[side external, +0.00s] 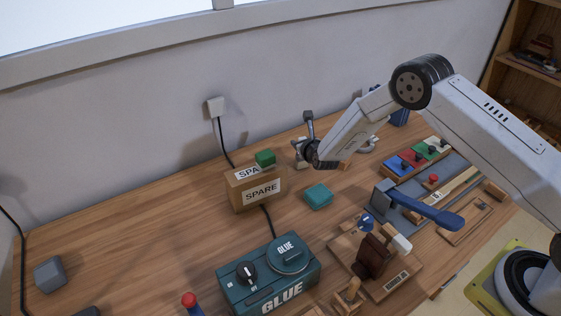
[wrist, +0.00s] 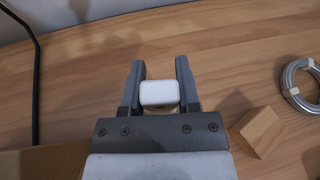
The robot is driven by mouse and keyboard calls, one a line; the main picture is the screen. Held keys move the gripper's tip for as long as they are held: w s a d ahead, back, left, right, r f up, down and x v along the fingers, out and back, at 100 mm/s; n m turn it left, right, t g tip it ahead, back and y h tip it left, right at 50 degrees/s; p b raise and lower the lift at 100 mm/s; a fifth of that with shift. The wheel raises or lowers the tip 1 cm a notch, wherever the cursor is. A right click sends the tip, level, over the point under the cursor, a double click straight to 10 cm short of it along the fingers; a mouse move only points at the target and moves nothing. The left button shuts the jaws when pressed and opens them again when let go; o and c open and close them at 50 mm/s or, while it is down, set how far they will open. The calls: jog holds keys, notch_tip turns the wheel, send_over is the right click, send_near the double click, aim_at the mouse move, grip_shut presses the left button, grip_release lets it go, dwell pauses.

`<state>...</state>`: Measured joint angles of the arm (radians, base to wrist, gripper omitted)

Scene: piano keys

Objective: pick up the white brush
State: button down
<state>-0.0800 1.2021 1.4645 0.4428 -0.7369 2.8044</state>
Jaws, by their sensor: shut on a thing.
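My gripper (side external: 303,137) is near the back wall, behind and to the right of the cardboard SPARE box. In the wrist view my gripper (wrist: 160,72) has its two dark fingers on either side of a white, round-cornered block end, which I take to be the white brush (wrist: 160,94). The fingers are shut on it. Its lower part is hidden by my gripper, and I cannot tell whether it touches the table. In the side view it is mostly hidden by the gripper.
The SPARE box (side external: 262,190) with a green block on top stands at left. A teal block (side external: 318,196) lies in front. A wooden block (wrist: 256,131) and a wire coil (wrist: 299,83) are at right. The GLUE box (side external: 268,274) stands nearer. The left table is mostly clear.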

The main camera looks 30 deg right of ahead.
jog(key=s+r, duration=1.2)
jog(key=s, duration=0.2)
jog(key=shift+r, duration=0.4)
jog(key=shift+r, duration=0.1)
dwell(0.5)
